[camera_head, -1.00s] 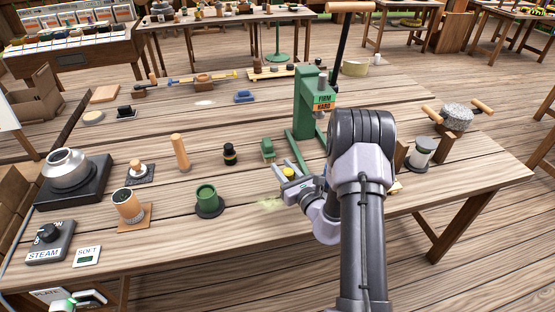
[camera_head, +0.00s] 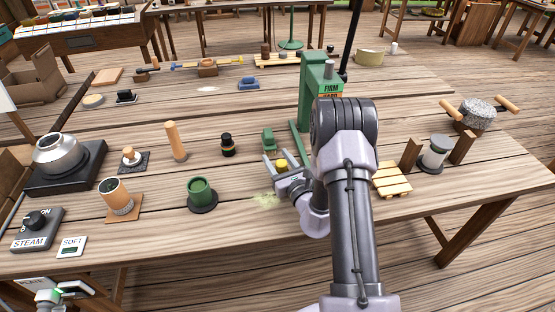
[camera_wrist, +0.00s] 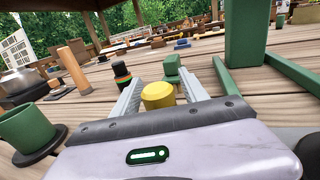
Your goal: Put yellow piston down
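The yellow piston (camera_head: 281,165) is a short cylinder with a flat round top. In the wrist view the yellow piston (camera_wrist: 158,95) stands upright between the two grey fingers of my gripper (camera_head: 282,162). The fingers are spread wider than the piston, with a narrow gap on each side. My gripper (camera_wrist: 160,92) is low over the wooden table (camera_head: 240,230), left of the green press. The piston's lower part is hidden behind the gripper body, so its contact with the table does not show.
The green press (camera_head: 308,95) stands just behind my gripper. A small green block (camera_head: 269,139) and a dark bottle (camera_head: 227,145) are close behind and left. A green cup (camera_head: 201,192) stands left. A slatted wooden stand (camera_head: 391,180) is right. Pale powder (camera_head: 264,199) lies in front.

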